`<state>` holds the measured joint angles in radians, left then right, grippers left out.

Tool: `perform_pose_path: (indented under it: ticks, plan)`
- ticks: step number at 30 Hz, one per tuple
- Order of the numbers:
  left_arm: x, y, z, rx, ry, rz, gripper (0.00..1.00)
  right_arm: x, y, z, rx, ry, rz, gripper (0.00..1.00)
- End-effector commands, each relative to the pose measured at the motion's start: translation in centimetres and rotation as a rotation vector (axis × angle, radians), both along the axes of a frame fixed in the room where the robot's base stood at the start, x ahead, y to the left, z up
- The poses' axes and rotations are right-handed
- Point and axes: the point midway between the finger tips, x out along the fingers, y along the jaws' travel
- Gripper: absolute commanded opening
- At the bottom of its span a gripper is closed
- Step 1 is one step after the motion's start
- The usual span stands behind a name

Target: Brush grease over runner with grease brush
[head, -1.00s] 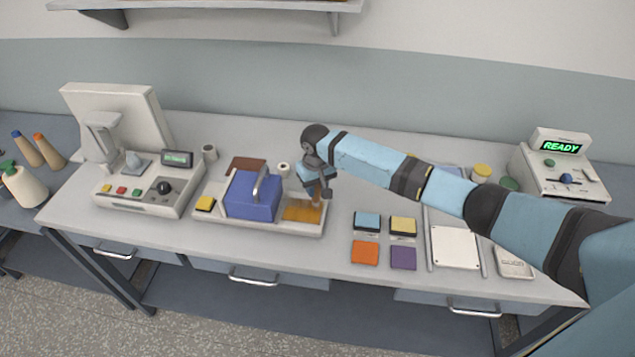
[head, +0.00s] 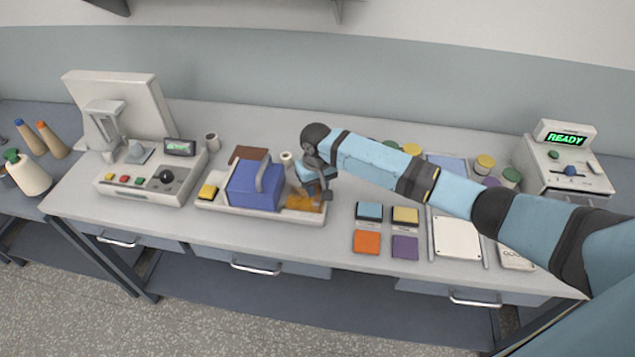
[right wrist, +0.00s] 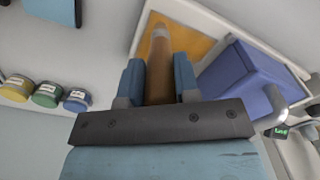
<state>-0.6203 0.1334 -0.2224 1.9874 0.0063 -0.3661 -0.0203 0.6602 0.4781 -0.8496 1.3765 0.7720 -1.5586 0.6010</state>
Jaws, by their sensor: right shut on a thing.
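My right gripper (head: 318,186) is over the right end of the pale tray (head: 258,213). It is shut on a brown brush handle, taken as the grease brush; the brush (right wrist: 159,62) shows between the two blue fingers in the right wrist view. The brush points down at an amber-orange strip (head: 302,206) in the tray, also in the right wrist view (right wrist: 190,38). I cannot tell whether its tip touches the strip, or whether this strip is the runner. My left gripper is out of view.
A blue block (head: 252,188) with a grey handle stands in the tray just left of the brush. A yellow button (head: 208,191) is at the tray's left end. Coloured squares (head: 368,211) lie to the right. A control box (head: 150,178) stands left.

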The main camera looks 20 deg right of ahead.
Motion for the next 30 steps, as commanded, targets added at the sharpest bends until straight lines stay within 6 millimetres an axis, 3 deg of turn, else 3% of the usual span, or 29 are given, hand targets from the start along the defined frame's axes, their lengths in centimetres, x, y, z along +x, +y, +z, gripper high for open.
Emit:
perform_pose_path:
  ticks: [13, 25, 30]
  plan:
    - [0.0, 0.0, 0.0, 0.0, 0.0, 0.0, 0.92, -0.2, 0.1, 0.4, -0.001, 0.0, 0.0, 0.06]
    - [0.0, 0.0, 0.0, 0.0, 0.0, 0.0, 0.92, -0.2, 0.1, 4.0, -0.001, -0.001, 0.0, 0.06]
    - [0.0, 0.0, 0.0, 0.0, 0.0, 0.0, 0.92, -0.2, 0.1, 4.6, -0.001, 0.0, 0.0, 0.06]
